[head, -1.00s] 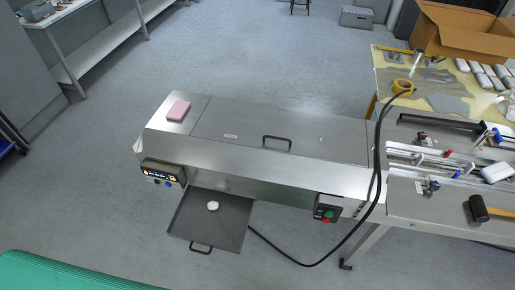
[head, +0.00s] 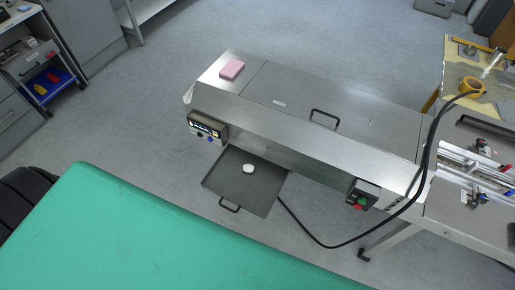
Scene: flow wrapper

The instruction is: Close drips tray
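The drips tray (head: 264,188) is a dark, flat, square tray, pulled out from under the front of the steel flow wrapper (head: 300,140). A small black handle (head: 229,205) is on its front edge. A small white object (head: 248,168) lies in the tray. Neither of my grippers shows in the head view.
A green surface (head: 130,235) fills the lower left, in front of the tray. A black cable (head: 330,245) hangs beside the tray's right side. A control panel (head: 207,127) and a switch box (head: 363,195) stick out of the machine's front. Grey floor is open at left.

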